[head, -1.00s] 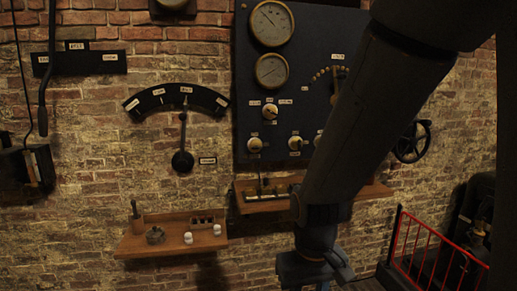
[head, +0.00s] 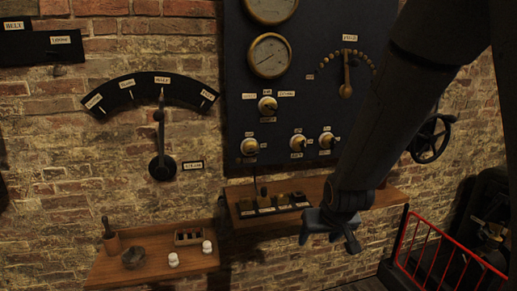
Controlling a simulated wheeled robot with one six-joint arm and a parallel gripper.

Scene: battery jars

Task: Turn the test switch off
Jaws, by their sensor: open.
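A dark wall panel (head: 240,60) carries several small cream and brass knobs with white labels. One knob (head: 267,104) sits alone under the gauges, with a label on either side and above. Below it are a left knob (head: 249,147), a middle knob (head: 298,143) and a right knob (head: 326,139). The small labels are too blurred to tell which is the test switch, or its setting. My gripper (head: 330,241) is open and empty, pointing down at lower right. In the picture it lies below the panel, over the shelf's right part, apart from the knobs.
A wooden shelf (head: 375,199) under the panel holds a row of small dark switches (head: 273,203). A lower left shelf (head: 200,263) holds white pieces and a dark dish. A lever (head: 159,135) with an arc scale is left. A red railing (head: 450,255) stands lower right.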

